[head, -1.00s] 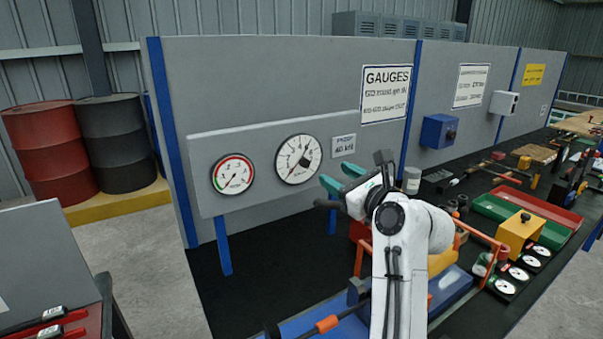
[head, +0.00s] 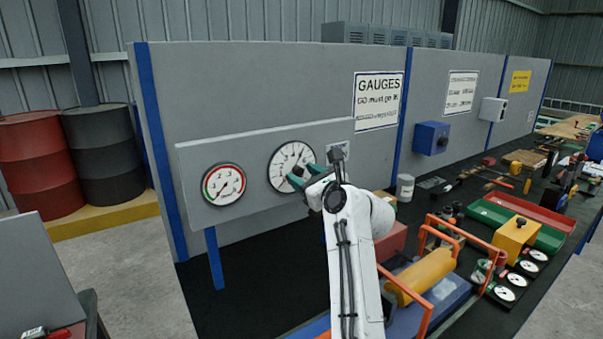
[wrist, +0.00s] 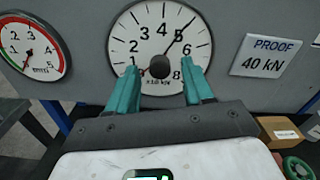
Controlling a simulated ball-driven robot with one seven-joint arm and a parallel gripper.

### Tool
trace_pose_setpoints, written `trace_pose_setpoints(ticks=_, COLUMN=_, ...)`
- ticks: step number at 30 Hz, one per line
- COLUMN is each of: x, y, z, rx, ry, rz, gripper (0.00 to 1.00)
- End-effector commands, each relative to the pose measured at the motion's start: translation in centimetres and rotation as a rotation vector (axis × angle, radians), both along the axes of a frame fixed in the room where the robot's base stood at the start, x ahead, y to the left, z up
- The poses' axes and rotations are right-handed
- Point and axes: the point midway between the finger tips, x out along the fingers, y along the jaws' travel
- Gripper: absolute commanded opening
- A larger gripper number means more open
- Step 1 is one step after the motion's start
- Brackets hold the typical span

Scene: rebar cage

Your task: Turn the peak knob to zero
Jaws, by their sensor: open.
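The large white dial (head: 281,163) is on the grey gauge panel, and it also fills the top middle of the wrist view (wrist: 148,40). Its round black peak knob (wrist: 160,67) sits at the dial's centre. A thin dark needle points up and right, near the 5. My gripper (head: 305,176) is open in front of the dial. In the wrist view its teal fingers (wrist: 160,75) stand one on each side of the knob, with visible gaps. I cannot tell how deep they reach. In the head view the gripper hides the knob.
A smaller red-and-green-rimmed gauge (head: 223,184) is to the left on the panel. A "PROOF 40 kN" plate (wrist: 268,55) is on the right. A cardboard box (wrist: 280,132) is below right.

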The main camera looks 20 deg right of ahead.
Motion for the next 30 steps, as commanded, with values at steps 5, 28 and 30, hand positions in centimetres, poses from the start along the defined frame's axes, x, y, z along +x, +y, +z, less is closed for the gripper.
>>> trace_pose_setpoints(ticks=5, x=1.13, y=0.35, z=0.01, rx=0.000, ry=0.000, rz=0.000, gripper=0.51)
trace_pose_setpoints(ticks=28, x=1.37, y=0.42, z=0.00, rx=-0.001, ry=-0.001, rz=-0.001, gripper=0.12)
trace_pose_setpoints(ticks=30, x=1.37, y=0.42, z=0.00, rx=0.000, ry=0.000, rz=-0.001, gripper=0.05)
